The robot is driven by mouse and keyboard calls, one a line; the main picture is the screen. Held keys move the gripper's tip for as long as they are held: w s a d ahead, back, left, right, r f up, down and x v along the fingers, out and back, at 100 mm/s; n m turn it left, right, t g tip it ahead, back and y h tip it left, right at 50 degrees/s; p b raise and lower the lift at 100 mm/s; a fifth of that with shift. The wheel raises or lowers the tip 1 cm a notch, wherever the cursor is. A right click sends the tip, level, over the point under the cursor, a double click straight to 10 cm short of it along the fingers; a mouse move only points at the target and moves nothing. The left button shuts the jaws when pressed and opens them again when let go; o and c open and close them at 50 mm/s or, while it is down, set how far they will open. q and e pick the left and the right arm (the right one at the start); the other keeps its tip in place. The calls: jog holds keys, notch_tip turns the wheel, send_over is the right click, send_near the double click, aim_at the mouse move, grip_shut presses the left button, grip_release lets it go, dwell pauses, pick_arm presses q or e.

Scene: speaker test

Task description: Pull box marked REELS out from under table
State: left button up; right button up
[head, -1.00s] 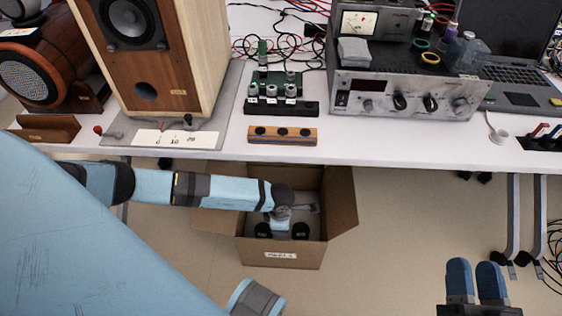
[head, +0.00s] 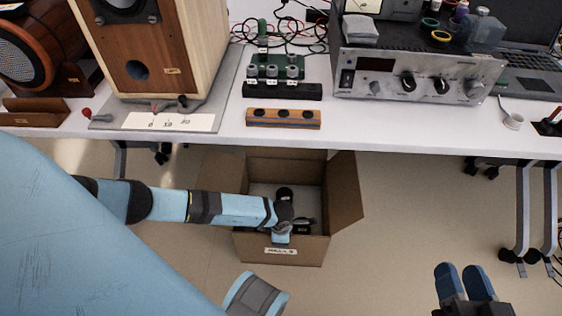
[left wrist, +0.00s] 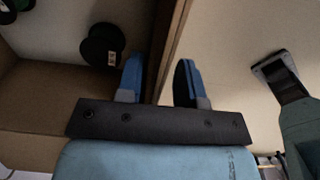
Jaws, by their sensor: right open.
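The open cardboard box (head: 281,257) is on the floor, its rear part under the table (head: 390,140). The label on its front wall is too small to read surely. Dark reels lie inside; one reel (left wrist: 102,45) shows clearly in the left wrist view. My left gripper (head: 281,237) is at the box's front wall. In the left wrist view my left gripper (left wrist: 160,82) has its blue fingers apart, with the box wall (left wrist: 170,45) running between them and gaps visible. My right gripper (head: 463,280) is open and empty, at the lower right, away from the box.
On the table are a wooden speaker (head: 160,50), a wooden block with black knobs (head: 283,118) and a metal instrument (head: 415,85). Grey table legs (head: 522,210) and cables are at the right. The floor (head: 390,250) right of the box is clear.

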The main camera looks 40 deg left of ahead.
pick_arm(q)
jog(key=shift+f, duration=0.2)
grip_shut()
dwell(1.4)
